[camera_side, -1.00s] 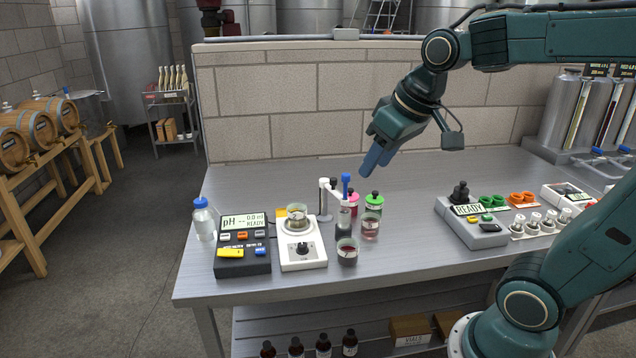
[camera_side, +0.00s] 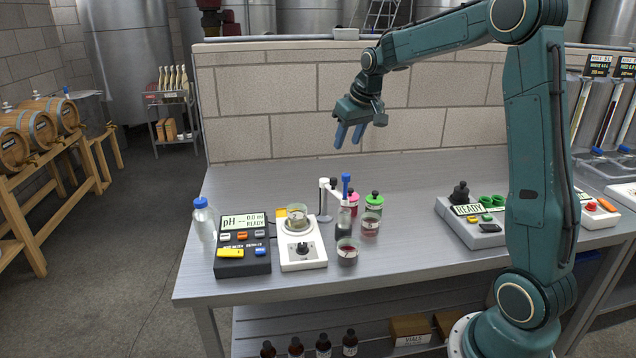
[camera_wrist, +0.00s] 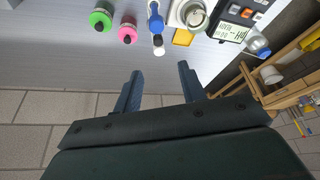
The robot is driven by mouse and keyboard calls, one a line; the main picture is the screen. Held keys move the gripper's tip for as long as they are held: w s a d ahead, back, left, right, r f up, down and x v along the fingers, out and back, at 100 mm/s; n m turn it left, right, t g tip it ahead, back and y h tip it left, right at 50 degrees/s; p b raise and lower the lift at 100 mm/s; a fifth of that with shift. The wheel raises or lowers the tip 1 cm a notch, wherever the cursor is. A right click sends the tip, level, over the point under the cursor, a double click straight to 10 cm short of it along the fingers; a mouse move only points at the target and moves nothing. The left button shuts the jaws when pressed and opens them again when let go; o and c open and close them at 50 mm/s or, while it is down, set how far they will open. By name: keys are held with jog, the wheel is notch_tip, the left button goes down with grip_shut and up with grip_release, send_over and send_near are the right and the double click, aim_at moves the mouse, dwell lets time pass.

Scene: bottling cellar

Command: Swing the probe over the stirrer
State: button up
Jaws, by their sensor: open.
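The blue-topped probe (camera_side: 346,186) stands upright just right of the stirrer, beside a white post (camera_side: 324,200); its lower end is over or in a clear vessel, and I cannot tell which. Its blue top also shows in the wrist view (camera_wrist: 156,20). The white stirrer (camera_side: 303,256) has a front knob and carries a glass beaker (camera_side: 297,218); its beaker also shows in the wrist view (camera_wrist: 194,14). My gripper (camera_side: 348,140) is open and empty, high above the back of the bench, behind the probe. Its two blue fingers (camera_wrist: 159,76) point down, apart from everything.
A pH meter (camera_side: 242,247) sits left of the stirrer, with a blue-capped bottle (camera_side: 203,219) beyond. Green-capped (camera_side: 374,204) and pink-capped jars stand right of the probe. A beaker of dark liquid (camera_side: 347,253) stands in front. The bench (camera_side: 410,260) is clear between these and the READY device (camera_side: 470,222).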

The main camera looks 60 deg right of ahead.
aim_at(335, 179)
jog(key=shift+w+d+f, duration=0.1)
jog(key=shift+d+f, duration=0.05)
jog(key=shift+d, duration=0.1)
jog(key=x, duration=1.3)
jog(key=shift+f, duration=0.4)
grip_shut()
